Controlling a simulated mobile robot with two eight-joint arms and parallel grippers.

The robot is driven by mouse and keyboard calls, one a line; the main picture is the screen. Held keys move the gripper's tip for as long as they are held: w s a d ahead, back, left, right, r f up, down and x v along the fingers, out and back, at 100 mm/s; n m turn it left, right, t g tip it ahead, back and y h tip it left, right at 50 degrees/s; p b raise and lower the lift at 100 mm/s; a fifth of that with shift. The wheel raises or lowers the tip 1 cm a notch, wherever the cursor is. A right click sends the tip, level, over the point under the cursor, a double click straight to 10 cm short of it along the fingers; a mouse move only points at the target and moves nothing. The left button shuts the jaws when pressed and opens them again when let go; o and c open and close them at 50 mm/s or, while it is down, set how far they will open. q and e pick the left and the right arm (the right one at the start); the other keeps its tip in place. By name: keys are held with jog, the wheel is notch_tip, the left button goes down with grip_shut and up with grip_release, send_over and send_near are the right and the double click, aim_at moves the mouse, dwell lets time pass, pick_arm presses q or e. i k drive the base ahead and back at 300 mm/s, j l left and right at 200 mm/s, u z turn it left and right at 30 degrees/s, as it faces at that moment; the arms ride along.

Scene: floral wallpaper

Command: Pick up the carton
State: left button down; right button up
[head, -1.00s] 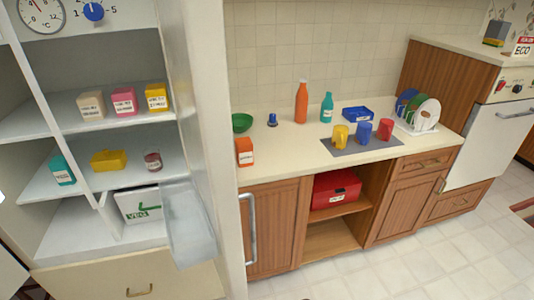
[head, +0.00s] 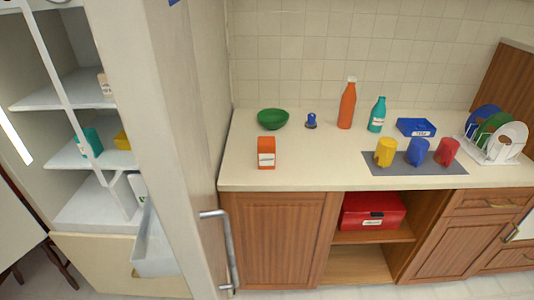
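An orange carton (head: 266,153) with a white label stands upright on the left part of the cream countertop (head: 320,165), near its front edge. Other small boxes stand in the open fridge at the left: a teal one (head: 90,142), a yellow one (head: 122,140) and a beige one (head: 105,87), the last two partly hidden by the fridge's side. Neither of my grippers shows in the head view.
A green bowl (head: 272,119), a blue item (head: 311,121), an orange bottle (head: 347,104) and a teal bottle (head: 377,115) stand behind. Mugs on a grey mat (head: 415,168) are to the right. The fridge handle (head: 226,250) sticks out below left. Counter right of the carton is clear.

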aim_at(266, 145)
jog(key=i+l+u, duration=0.1)
jog(key=u, duration=0.25)
jog(key=l+u, duration=0.3)
jog(key=i+u, duration=0.15)
jog(key=u, duration=0.2)
